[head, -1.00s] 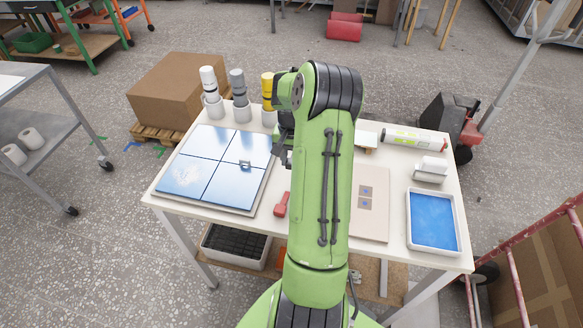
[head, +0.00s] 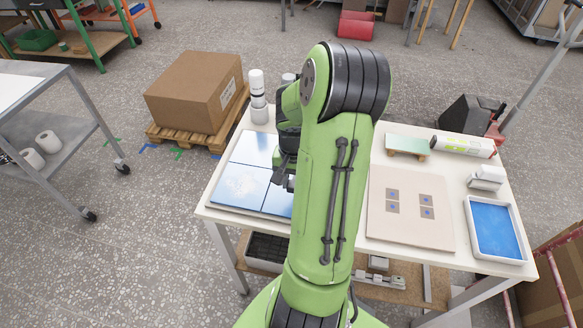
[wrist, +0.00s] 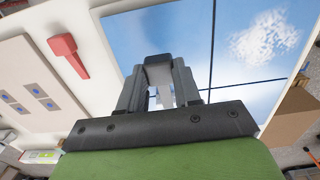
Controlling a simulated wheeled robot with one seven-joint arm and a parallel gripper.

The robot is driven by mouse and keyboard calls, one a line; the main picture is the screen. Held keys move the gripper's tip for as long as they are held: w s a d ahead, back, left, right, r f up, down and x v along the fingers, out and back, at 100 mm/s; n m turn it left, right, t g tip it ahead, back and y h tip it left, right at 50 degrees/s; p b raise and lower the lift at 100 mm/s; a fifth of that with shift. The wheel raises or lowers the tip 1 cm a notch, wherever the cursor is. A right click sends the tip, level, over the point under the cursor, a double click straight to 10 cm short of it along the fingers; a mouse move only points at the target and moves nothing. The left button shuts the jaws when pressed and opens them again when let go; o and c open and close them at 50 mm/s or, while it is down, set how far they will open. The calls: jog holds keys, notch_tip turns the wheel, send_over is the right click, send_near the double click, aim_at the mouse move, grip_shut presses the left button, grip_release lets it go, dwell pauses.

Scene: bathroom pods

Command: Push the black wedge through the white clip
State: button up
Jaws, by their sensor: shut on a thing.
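My gripper (head: 284,180) is over the right part of the blue tile panel (head: 240,185) in the head view. In the wrist view its fingers (wrist: 158,78) are closed around a dark block between the tips, which looks like the black wedge (wrist: 158,62). The tile panel (wrist: 180,35), with its dark joint lines, lies beyond the fingers. The white clip cannot be made out for certain: my arm covers that area in the head view, and the fingers and block cover it in the wrist view. I cannot tell whether the wedge touches the clip.
A beige board (head: 410,225) with small blue-dotted squares, a blue-filled tray (head: 521,240), a white tube (head: 464,146) and white blocks (head: 487,177) stand to the right. A white bottle (head: 257,84) stands at the back left.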

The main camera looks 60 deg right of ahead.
jog(key=shift+s+d+f+b, duration=0.15)
jog(key=shift+s+f+b, duration=0.15)
jog(key=shift+s+f, duration=0.1)
notch_tip(320, 180, down, 4)
jog(key=b, duration=0.3)
jog(key=shift+w+r, duration=0.1)
jog(key=shift+r, duration=0.05)
jog(key=shift+f+b, duration=0.25)
jog(key=shift+b, duration=0.1)
jog(key=shift+w+d+r, duration=0.1)
jog(key=shift+w+d, duration=0.1)
jog(key=shift+d, duration=0.25)
jog(key=shift+s, duration=0.1)
jog(key=shift+w+d+p, duration=0.35)
jog(key=shift+w+d, duration=0.05)
jog(key=shift+d, duration=0.45)
jog(key=shift+w+d+p, duration=0.35)
jog(key=shift+d, duration=0.5)
jog(key=shift+w+d+p, duration=0.35)
jog(key=shift+w+d, duration=0.05)
jog(key=shift+d, duration=0.45)
dwell(0.6)
jog(key=o, duration=1.4)
jog(key=shift+r+p, duration=2.3)
jog(key=shift+r, duration=0.75)
